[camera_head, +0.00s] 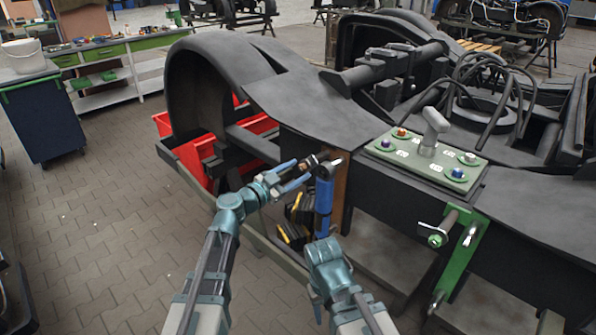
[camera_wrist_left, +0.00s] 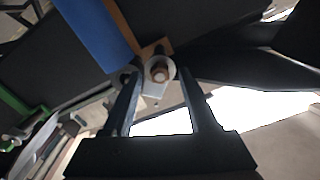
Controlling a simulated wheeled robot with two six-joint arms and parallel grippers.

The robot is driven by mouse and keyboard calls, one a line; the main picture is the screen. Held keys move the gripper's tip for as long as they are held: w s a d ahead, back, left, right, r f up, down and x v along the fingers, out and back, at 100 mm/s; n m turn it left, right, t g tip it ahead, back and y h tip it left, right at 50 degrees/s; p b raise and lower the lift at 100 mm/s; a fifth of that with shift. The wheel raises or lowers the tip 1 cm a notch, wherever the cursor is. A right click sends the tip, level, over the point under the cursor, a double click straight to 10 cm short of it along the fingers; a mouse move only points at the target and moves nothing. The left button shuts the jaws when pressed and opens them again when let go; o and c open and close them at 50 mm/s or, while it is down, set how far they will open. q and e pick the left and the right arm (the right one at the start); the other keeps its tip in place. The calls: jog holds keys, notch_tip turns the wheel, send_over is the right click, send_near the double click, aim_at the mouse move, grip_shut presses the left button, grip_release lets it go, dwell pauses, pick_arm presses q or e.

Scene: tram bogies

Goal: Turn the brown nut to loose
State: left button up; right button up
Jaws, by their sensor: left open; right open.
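My left gripper (camera_head: 306,172) is open beside the upper end of a blue cylinder on the bogie side. In the left wrist view its two dark fingers (camera_wrist_left: 160,98) stand apart, empty, with a brown nut (camera_wrist_left: 159,72) on a pale round washer seen between and beyond the tips. A small brown part also shows at the fingers in the head view (camera_head: 311,160), partly covered. I cannot tell whether a finger touches it. My right gripper (camera_head: 326,262) is lower, away from the nut; its fingers are hard to make out.
The blue cylinder (camera_head: 324,200) hangs close to the left fingers; it also shows in the left wrist view (camera_wrist_left: 95,32). A green panel (camera_head: 420,168) with several coloured nuts and a grey handle lies right. Red crates (camera_head: 265,124) stand behind. Paved floor left is free.

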pick_arm(q)
jog(key=shift+w+d, duration=0.35)
jog(key=shift+w, duration=0.05)
grip_shut()
